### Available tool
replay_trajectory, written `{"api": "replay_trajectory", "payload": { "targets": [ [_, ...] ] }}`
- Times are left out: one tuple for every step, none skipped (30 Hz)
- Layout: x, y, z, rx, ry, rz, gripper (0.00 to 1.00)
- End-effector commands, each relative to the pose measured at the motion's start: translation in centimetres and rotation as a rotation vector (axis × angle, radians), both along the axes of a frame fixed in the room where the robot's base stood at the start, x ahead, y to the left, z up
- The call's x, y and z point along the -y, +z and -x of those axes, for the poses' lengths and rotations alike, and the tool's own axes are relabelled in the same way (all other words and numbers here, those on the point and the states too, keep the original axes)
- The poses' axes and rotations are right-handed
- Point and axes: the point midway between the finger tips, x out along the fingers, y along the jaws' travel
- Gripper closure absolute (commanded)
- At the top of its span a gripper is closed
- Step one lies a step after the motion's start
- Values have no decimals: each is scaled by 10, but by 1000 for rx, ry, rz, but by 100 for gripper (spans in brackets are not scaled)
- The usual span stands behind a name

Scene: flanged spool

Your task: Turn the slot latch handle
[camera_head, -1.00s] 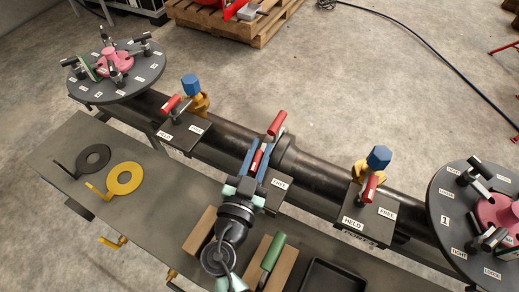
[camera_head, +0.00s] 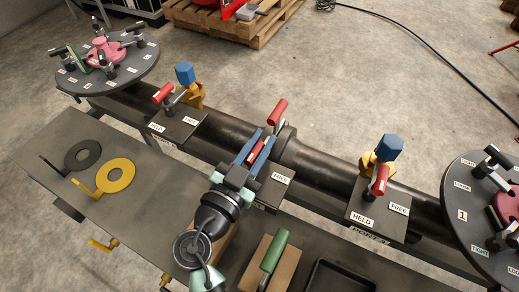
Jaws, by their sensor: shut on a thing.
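The slot latch handle is a red grip (camera_head: 256,151) on the middle dark plate (camera_head: 269,192) in front of the pipe. My gripper (camera_head: 257,147) comes from below in the head view, and its blue fingers are shut on this red grip, one on each side. The grip lies tilted toward the upper right. A FREE label (camera_head: 280,178) shows on the plate right of the fingers. The plate's left part and the latch's base are hidden by my gripper and wrist.
A second red handle (camera_head: 277,112) stands close beyond the fingertips by the pipe collar. Similar latches with red handles stand left (camera_head: 163,94) and right (camera_head: 379,180), each before a blue-capped yellow fitting. A green handle (camera_head: 273,251) and a black tray (camera_head: 340,276) lie near my wrist.

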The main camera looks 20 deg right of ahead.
Motion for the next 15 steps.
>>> {"api": "replay_trajectory", "payload": {
  "targets": [
    [0,-2,0,-1,-8,0,100],
    [0,-2,0,-2,-12,0,100],
    [0,-1,1,-3,-14,0,100],
    [0,-1,1,-3,-15,0,100],
    [0,0,1,-3,-16,-1,100],
    [0,0,1,-3,-16,-1,100],
    [0,0,1,-3,-16,-1,100],
    [0,0,1,-3,-16,-1,100],
    [0,0,1,-3,-16,-1,100],
    [0,0,1,-3,-16,-1,100],
    [0,0,1,-3,-16,-1,100],
    [0,0,1,-3,-16,-1,72],
    [0,0,1,-3,-16,-1,67],
    [0,0,1,-3,-16,-1,61],
    [0,0,1,-3,-15,-1,54]
  ]
}}
